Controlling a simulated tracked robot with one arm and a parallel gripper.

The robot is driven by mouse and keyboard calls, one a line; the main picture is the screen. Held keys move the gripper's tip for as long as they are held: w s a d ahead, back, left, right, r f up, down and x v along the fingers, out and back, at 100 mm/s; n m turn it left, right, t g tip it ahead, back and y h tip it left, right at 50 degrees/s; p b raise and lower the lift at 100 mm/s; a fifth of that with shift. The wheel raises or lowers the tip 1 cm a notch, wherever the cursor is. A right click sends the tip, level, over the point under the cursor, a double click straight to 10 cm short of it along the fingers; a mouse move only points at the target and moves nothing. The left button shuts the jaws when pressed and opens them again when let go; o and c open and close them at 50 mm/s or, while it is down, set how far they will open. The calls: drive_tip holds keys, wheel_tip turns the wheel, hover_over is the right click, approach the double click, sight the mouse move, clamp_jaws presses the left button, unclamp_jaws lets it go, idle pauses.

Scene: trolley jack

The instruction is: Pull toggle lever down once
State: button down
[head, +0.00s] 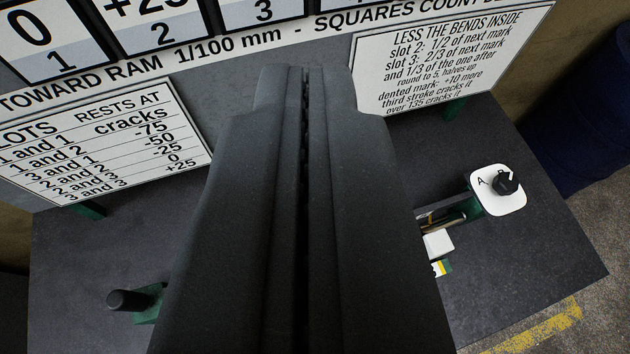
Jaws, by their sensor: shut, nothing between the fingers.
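My gripper (305,75) fills the middle of the head view, its two dark fingers shut together with nothing between them. A black handle (128,300) on a green mount (151,303) stands at the lower left, apart from the gripper; I cannot tell for sure whether it is the toggle lever. A black knob (505,183) on a white plate marked A and B (492,203) is at the right, also apart from the gripper. My fingers hide the middle of the bench.
A dark bench top (530,265) spreads below. A sign listing slots and rests (100,140) stands at left, another about bends (450,55) at right, and a numbered board (165,35) behind. A white block (437,244) lies partly hidden right of my fingers.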

drive_tip(key=w+d+f+n+g+p, duration=0.1)
drive_tip(key=w+f+g+p, duration=1.1)
drive_tip(key=p, duration=0.6)
drive_tip(key=shift+w+g+y, duration=0.4)
drive_tip(key=shift+w, duration=0.25)
drive_tip(key=shift+f+p, duration=0.1)
drive_tip(key=shift+p, duration=0.2)
drive_tip(key=shift+s+a+f+p, duration=0.1)
drive_tip(key=shift+s+f+p, duration=0.4)
drive_tip(key=shift+f, duration=1.35)
drive_tip(key=shift+s+d+f+p, duration=0.1)
drive_tip(key=shift+s+f+p, duration=0.35)
drive_tip(key=shift+f, duration=1.35)
drive_tip(key=shift+s+a+f+p, duration=0.1)
drive_tip(key=shift+s+f+p, duration=0.35)
drive_tip(key=shift+f, duration=1.4)
